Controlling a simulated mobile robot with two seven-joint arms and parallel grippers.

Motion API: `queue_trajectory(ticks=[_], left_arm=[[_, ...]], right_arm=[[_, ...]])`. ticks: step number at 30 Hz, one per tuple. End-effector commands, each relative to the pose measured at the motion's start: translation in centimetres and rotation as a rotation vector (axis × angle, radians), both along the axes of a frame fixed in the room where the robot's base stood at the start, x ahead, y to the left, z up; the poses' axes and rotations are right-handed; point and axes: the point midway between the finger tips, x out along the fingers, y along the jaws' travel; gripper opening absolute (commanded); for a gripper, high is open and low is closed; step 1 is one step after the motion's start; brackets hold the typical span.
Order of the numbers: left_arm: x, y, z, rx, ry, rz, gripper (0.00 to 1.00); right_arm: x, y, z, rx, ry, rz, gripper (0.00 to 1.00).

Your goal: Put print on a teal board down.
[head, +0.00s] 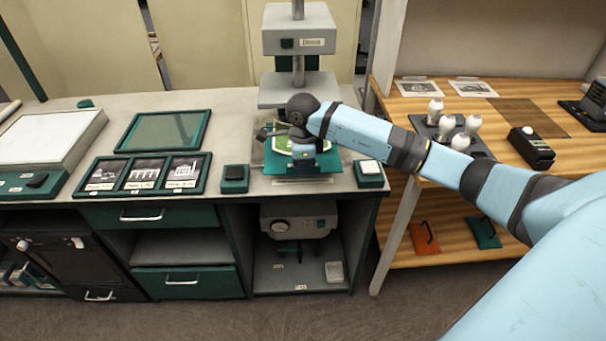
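A teal board (340,183) lies at the front of the grey bench, under the column stand. A pale, greenish-white sheet, perhaps the print (283,142), shows on it, partly hidden by my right gripper. My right gripper (303,152) points down over the middle of the board. Its fingertips are too small and dark to tell whether they are open or shut, or whether they touch the board. My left gripper is out of view.
The stand's grey head (300,35) hangs above the board. Small dark blocks (235,178) (370,168) flank it. A framed tray of three prints (144,173) and a green framed panel (165,131) lie left. A wooden shelf (470,95) with white bulbs stands right.

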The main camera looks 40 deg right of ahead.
Motion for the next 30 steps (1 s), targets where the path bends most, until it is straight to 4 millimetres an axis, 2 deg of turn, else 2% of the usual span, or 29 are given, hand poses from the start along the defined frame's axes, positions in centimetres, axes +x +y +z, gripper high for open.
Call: queue_trajectory(ticks=[7,18,21,22,30], left_arm=[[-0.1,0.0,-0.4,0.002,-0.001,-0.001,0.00],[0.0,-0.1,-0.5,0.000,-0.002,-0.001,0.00],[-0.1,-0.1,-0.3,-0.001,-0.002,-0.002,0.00],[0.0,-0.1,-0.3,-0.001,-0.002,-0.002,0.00],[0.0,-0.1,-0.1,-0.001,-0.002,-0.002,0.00]], right_arm=[[-0.1,0.0,-3.3,0.001,0.002,0.001,0.00],[0.0,0.0,-3.8,-0.001,0.001,0.002,0.00],[0.0,0.0,-3.7,0.000,0.001,0.002,0.27],[0.0,0.0,-3.7,-0.001,0.001,0.002,0.29],[0.0,0.0,-3.5,0.000,0.000,0.002,0.29]])
